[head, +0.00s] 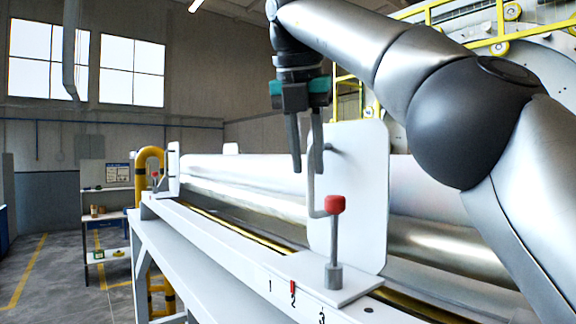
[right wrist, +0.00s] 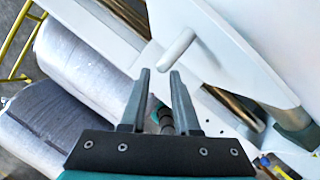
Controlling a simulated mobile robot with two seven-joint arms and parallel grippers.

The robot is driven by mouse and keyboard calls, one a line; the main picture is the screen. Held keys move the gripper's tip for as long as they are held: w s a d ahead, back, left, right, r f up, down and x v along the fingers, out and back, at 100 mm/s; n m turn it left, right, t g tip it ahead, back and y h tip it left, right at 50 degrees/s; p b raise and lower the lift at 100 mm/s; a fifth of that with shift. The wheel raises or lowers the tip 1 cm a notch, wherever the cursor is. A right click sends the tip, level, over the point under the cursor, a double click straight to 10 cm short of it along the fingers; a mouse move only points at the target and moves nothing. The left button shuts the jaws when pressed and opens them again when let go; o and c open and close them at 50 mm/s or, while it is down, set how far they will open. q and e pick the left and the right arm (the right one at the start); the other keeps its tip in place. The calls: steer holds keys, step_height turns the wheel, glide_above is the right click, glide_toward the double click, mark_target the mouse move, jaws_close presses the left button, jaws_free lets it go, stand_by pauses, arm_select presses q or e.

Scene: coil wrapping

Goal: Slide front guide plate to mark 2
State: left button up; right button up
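The front guide plate (head: 363,190) is an upright white plate on a white foot that sits on the long white rail (head: 225,238). A clamp lever with a red knob (head: 335,204) stands on the foot. The rail's front carries marks 1, 2 and 3, with a red tick at mark 2 (head: 292,287); the foot sits above marks 2 and 3. My right gripper (head: 306,168) points down at the plate's left side, its fingers apart. In the right wrist view its open fingers (right wrist: 158,76) are empty, short of a pale peg (right wrist: 176,48) on the plate. My left gripper is out of view.
Long silvery rollers (head: 245,190) run behind the rail. Another white plate (head: 174,170) stands at the rail's far end. A shelf (head: 105,215) and yellow barrier (head: 150,160) are at the far left. The rail between the plates looks clear.

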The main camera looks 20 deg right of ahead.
steer(key=s+a+b, duration=0.3)
steer(key=s+a, duration=0.2)
steer(key=s, duration=0.4)
steer(key=shift+a+f+b, duration=0.15)
steer(key=shift+a+b, duration=0.15)
steer(key=shift+a, duration=0.05)
